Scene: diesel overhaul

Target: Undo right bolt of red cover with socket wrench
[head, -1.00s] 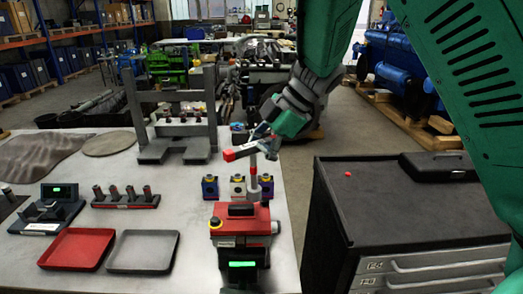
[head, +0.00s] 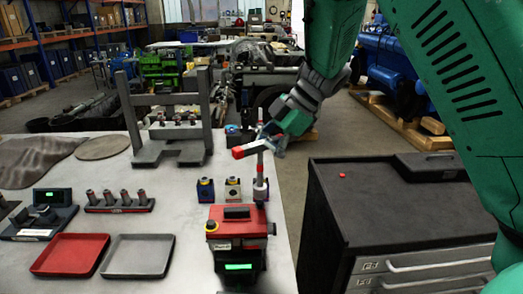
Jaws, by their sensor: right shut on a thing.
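My right gripper (head: 272,138) is above the back right of the workbench, shut on a socket wrench. The wrench's red end (head: 240,152) points left, and its grey shaft (head: 260,168) with a red band hangs upright. The shaft's lower end is near the back right of the red cover (head: 225,214); I cannot tell whether it touches anything. The cover sits on a dark unit with a green display (head: 239,267), and has a black handle on top. The right bolt is not clearly visible. My left gripper is not in view.
A red tray (head: 70,256), a grey tray (head: 138,256) and a socket rack (head: 119,208) lie left. A dark tool cabinet (head: 400,210) stands right, across a gap.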

